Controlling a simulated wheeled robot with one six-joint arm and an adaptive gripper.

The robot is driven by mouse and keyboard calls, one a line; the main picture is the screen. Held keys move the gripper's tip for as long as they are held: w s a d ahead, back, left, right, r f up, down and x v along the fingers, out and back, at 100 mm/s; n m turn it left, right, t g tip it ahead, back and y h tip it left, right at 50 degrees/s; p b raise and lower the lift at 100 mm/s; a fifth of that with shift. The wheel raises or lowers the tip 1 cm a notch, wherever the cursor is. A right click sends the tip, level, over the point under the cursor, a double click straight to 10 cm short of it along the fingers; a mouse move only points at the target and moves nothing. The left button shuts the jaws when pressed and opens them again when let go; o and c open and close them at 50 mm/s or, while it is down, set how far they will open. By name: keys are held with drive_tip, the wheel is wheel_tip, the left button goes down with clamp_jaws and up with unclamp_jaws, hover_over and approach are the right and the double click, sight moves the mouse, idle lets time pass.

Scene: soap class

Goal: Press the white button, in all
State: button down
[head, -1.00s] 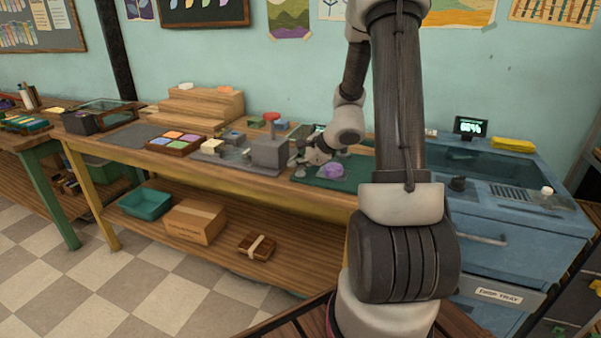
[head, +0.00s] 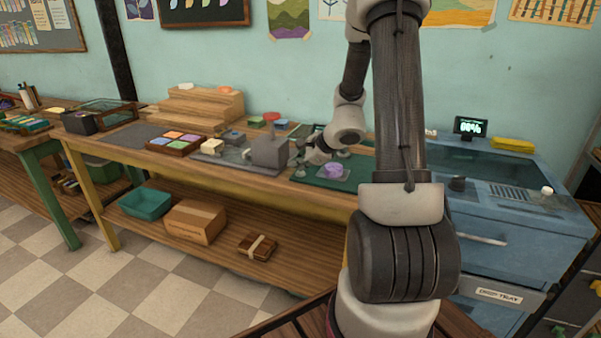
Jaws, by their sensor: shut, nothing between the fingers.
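A small white button-like knob (head: 547,190) stands on the right part of the blue cabinet's top (head: 520,208). My gripper (head: 299,160) is far to its left, over the long wooden bench, by the left edge of a green mat (head: 315,181). It is shut and small in this view, with its fingertips partly hard to make out. A purple soap-like piece (head: 333,172) lies on the mat, just right of and below the gripper.
A dark knob (head: 457,184) and a slotted grate (head: 508,193) share the cabinet top with a lit display (head: 470,127) and a yellow cloth (head: 513,145). A grey press-like block with a red top (head: 271,116) stands left of my gripper.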

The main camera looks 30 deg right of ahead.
sight(298, 173)
drive_tip(key=shift+r, duration=0.55)
drive_tip(key=shift+r, duration=2.55)
